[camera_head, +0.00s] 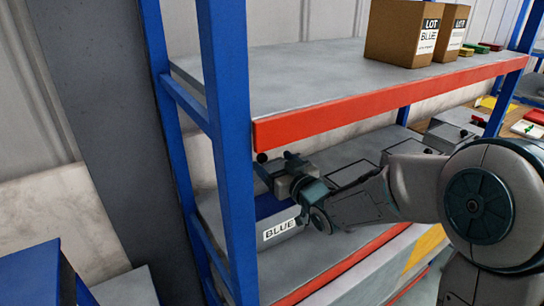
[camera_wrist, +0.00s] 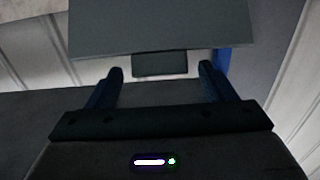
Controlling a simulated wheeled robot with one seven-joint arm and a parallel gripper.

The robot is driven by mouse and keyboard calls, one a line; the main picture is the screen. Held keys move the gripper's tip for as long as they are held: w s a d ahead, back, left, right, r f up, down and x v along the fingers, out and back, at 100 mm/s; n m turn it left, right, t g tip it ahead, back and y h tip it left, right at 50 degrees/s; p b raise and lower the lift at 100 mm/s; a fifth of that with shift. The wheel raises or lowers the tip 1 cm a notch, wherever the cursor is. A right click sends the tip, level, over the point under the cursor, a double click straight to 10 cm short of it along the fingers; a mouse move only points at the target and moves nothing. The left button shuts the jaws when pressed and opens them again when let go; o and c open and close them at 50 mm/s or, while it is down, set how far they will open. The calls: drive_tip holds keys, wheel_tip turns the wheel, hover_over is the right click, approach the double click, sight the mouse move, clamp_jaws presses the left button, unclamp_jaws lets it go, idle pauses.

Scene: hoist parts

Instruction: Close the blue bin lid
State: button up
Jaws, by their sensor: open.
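The blue bin (camera_head: 268,207), with a white BLUE label, stands on the lower shelf behind the blue upright. My gripper (camera_head: 268,168) is above the bin, just under the upper shelf's red front beam, and hides part of the bin's top. In the wrist view my gripper (camera_wrist: 160,70) is open, its two fingers apart with nothing gripped. Ahead of them is a flat grey panel (camera_wrist: 160,28) with a small dark tab (camera_wrist: 160,64) between the fingertips. The panel looks like the bin's lid, but I cannot tell for certain. The lid's angle is not clear in the head view.
The upper shelf (camera_head: 300,68) with its red beam (camera_head: 380,103) lies close above my gripper. A blue upright (camera_head: 228,150) stands to the left. Cartons (camera_head: 400,32) stand on the upper shelf. Grey boxes (camera_head: 412,148) sit farther right on the lower shelf.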

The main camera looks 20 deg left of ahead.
drive_tip(key=shift+x, duration=1.05)
